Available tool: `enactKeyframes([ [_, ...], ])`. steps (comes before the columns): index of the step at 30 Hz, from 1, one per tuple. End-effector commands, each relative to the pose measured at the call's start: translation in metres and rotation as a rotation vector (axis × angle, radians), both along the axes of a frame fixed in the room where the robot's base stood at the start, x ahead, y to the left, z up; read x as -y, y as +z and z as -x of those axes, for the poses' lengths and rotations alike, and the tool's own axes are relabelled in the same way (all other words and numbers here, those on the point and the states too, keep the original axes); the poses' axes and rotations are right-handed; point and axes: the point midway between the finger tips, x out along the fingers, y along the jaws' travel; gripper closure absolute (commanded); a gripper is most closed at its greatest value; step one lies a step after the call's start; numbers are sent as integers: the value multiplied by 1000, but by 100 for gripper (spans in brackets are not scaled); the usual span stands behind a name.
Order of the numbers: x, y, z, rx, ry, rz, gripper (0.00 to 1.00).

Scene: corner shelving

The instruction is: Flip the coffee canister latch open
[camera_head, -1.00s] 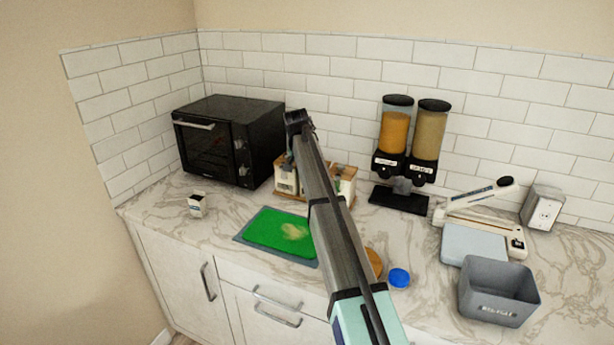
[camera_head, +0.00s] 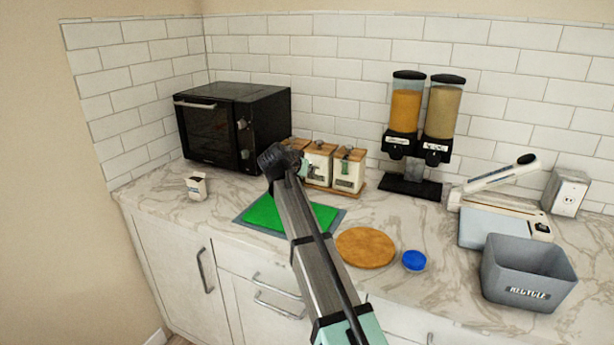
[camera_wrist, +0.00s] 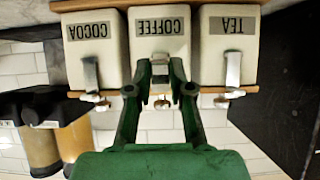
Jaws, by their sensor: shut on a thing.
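The white coffee canister (camera_wrist: 160,38) stands in the middle of three, and its label reads upside down in the wrist view. Its metal latch (camera_wrist: 160,58) is on the front near the wooden lid. My green gripper (camera_wrist: 160,76) has its fingertips at this latch, shut on it. The fingers partly cover the latch, so its exact angle is hard to tell. In the head view the coffee canister (camera_head: 318,167) shows beside my arm, which hides most of the gripper.
The cocoa canister (camera_wrist: 95,45) and tea canister (camera_wrist: 229,45) stand close on either side, with their own latches. A black toaster oven (camera_head: 232,125) is left of them, and a cereal dispenser (camera_head: 408,185) is right. A green cutting board (camera_head: 262,213) lies in front.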

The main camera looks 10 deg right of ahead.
Motion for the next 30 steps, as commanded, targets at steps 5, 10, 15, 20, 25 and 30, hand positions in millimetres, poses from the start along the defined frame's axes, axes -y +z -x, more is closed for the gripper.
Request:
enactKeyframes([
  [5,0,-2,0,25,0,17,100],
  [10,0,-1,0,30,0,20,100],
  [15,0,-1,0,29,0,20,100],
  [20,0,-1,0,29,0,20,54],
  [25,0,-2,0,27,0,19,54],
  [30,-1,-1,2,27,0,19,54],
])
